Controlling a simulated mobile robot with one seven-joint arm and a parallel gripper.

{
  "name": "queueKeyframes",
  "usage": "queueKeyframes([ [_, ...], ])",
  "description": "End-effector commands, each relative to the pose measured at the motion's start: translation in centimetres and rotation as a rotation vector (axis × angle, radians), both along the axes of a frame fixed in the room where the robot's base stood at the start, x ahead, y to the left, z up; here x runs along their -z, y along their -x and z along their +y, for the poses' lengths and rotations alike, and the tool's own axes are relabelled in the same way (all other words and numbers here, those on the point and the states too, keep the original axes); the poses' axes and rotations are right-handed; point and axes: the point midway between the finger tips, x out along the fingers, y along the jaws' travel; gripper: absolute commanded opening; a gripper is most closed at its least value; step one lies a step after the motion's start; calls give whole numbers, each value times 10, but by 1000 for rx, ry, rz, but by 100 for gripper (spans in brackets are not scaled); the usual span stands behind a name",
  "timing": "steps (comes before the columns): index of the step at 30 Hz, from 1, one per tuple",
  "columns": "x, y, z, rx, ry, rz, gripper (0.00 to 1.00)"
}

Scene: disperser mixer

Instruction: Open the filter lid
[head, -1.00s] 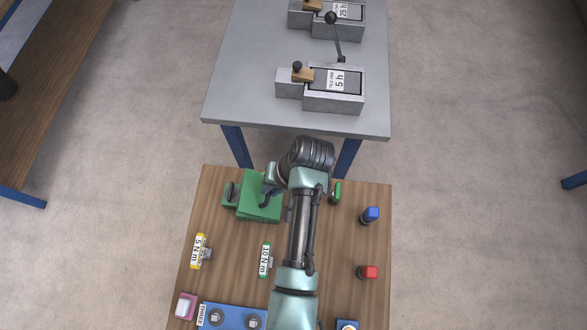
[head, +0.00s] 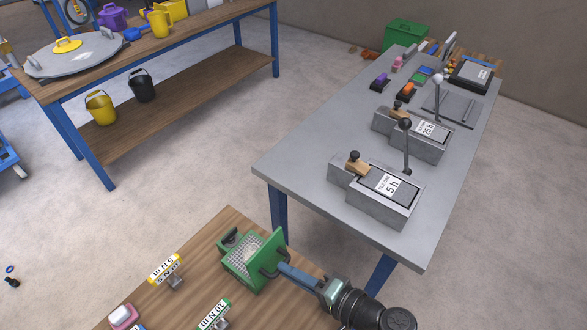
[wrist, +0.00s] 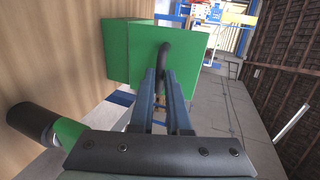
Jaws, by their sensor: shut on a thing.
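The green filter box (head: 240,262) stands on the wooden table, and a pale, speckled interior shows inside it. Its green lid (head: 262,247) stands raised, swung up to near upright along the box's right side. The lid's black handle (head: 270,268) faces right, toward my gripper (head: 282,269). In the wrist view, the blue fingers of my gripper (wrist: 168,82) are shut on the black handle (wrist: 164,58), with the green lid (wrist: 120,52) just beyond them. The hinge is hidden.
On the wooden table (head: 190,245) are the 5 N m (head: 165,268) and 10 N m (head: 214,314) pieces and a pink-and-white button (head: 121,315). A grey table (head: 300,165) with two lever boxes stands close behind.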

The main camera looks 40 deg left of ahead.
Motion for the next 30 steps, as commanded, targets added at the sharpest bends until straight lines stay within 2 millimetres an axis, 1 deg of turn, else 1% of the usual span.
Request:
queueKeyframes([
  [1, 8, -3, -2, 8, -31, -4, 0],
  [6, 11, -3, -7, 7, -110, -4, 0],
  [12, 11, -2, -9, 6, -161, -3, 0],
  [27, 11, -2, -10, 5, -174, -2, 0],
  [28, 11, -2, -10, 5, -173, -1, 20],
  [30, 11, -1, -10, 4, -174, 0, 32],
])
